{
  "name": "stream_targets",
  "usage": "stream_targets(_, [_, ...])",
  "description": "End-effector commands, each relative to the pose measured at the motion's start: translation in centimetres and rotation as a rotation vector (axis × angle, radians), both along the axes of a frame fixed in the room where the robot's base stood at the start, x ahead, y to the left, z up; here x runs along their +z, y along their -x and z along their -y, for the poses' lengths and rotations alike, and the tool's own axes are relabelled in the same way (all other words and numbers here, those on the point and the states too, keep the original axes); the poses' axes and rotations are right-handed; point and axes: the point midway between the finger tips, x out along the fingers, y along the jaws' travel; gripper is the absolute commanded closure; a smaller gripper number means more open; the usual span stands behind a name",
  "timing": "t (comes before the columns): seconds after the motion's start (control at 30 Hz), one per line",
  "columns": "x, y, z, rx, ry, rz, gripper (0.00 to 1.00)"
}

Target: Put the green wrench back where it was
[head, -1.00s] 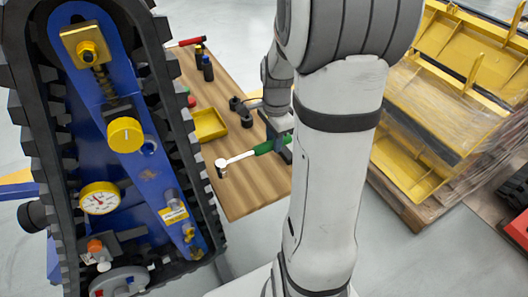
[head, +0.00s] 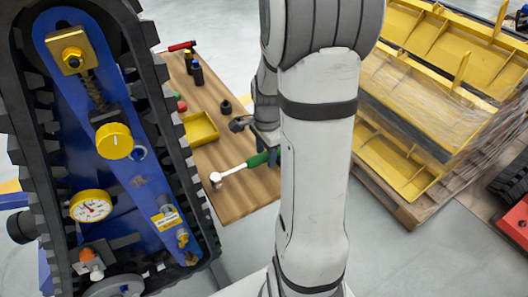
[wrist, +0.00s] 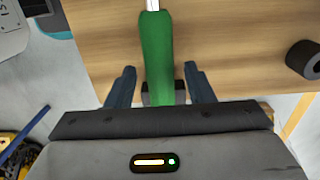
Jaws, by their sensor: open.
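The green wrench has a green handle (head: 258,160) and a bright metal shaft and head (head: 216,178). It lies on the wooden table (head: 235,205), its handle end near the table's right edge in the head view. In the wrist view the green handle (wrist: 157,50) runs between the two fingers of my gripper (wrist: 160,78). The fingers are open, with a visible gap on each side of the handle. In the head view my arm hides most of the gripper and the handle's end.
A yellow tray (head: 201,129), dark bottles (head: 197,74) and a red-handled tool (head: 177,47) are on the table. A black ring (wrist: 304,59) lies right of the handle. The blue tracked carrier (head: 120,170) stands close at left; yellow parts (head: 400,100) sit on a pallet at right.

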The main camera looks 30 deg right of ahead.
Motion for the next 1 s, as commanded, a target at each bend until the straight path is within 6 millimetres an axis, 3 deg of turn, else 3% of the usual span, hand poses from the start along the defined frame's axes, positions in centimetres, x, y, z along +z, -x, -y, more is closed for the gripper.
stream_targets(0.23, [1.6, -0.1, 0.1, 0.001, 0.001, 0.003, 0.52])
stream_targets(0.6, [9.2, -0.3, 0.3, 0.001, 0.002, 0.005, 0.52])
stream_targets(0.83, [11.8, -0.3, 0.2, 0.005, 0.001, 0.002, 0.52])
stream_targets(1.0, [13.0, 1.0, -2.0, 0.193, 0.012, 0.034, 0.52])
